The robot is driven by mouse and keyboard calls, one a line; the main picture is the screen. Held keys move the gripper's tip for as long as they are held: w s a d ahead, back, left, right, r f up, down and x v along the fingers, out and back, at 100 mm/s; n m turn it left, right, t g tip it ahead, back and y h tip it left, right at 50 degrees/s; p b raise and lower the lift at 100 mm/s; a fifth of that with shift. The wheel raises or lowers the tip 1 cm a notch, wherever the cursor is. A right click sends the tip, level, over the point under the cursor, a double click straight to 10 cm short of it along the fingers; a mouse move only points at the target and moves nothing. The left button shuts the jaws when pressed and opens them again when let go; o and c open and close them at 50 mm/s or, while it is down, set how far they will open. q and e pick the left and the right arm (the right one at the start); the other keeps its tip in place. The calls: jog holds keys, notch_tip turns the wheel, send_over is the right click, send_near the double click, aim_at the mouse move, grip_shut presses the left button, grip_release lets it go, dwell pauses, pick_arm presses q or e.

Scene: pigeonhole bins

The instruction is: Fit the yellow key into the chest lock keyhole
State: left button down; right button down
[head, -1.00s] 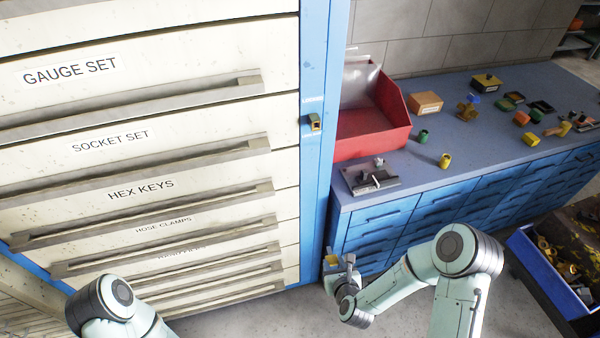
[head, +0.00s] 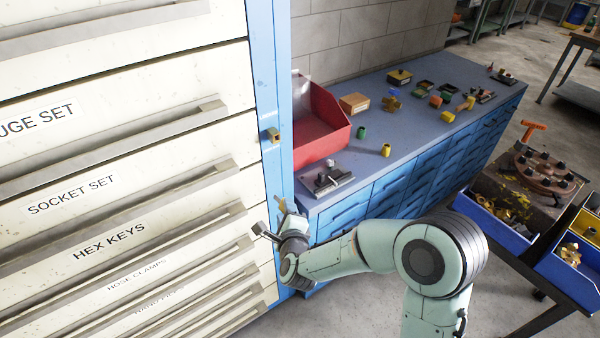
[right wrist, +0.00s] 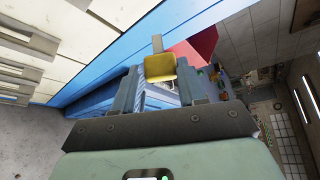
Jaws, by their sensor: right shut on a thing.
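The tall tool chest (head: 222,65) has cream drawers with labels and a blue frame at its right side. The chest lock (head: 272,135) is a small brassy block on that blue frame; its keyhole is too small to make out. My right gripper (head: 272,221) is beside the frame, below the lock and apart from it. It is shut on the yellow key (right wrist: 160,66), whose yellow head sits between the fingers in the right wrist view, with a grey shaft pointing away. In the head view the key (head: 282,206) is small and partly hidden. My left gripper is out of view.
A red open bin (head: 325,125) stands right of the chest on a blue workbench (head: 376,160). Small coloured blocks and a grey fixture (head: 327,180) lie on the bench. A cart with a blue bin (head: 492,216) is at the right. Drawer handles (head: 120,145) stick out from the chest.

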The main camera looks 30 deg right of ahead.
jog(key=s+d+r+n+h, duration=0.1)
jog(key=d+r+h, duration=0.1)
jog(key=r, duration=0.5)
jog(key=s+d+r+n+t+h, duration=0.1)
jog(key=r+n+h, duration=0.1)
jog(key=r, duration=0.5)
jog(key=shift+d+t, duration=0.3)
jog(key=shift+d, duration=0.05)
jog(key=shift+w+a, duration=0.15)
jog(key=shift+w, duration=1.25)
jog(key=shift+w+a, duration=0.1)
jog(key=shift+w, duration=1.3)
jog(key=shift+b, duration=0.5)
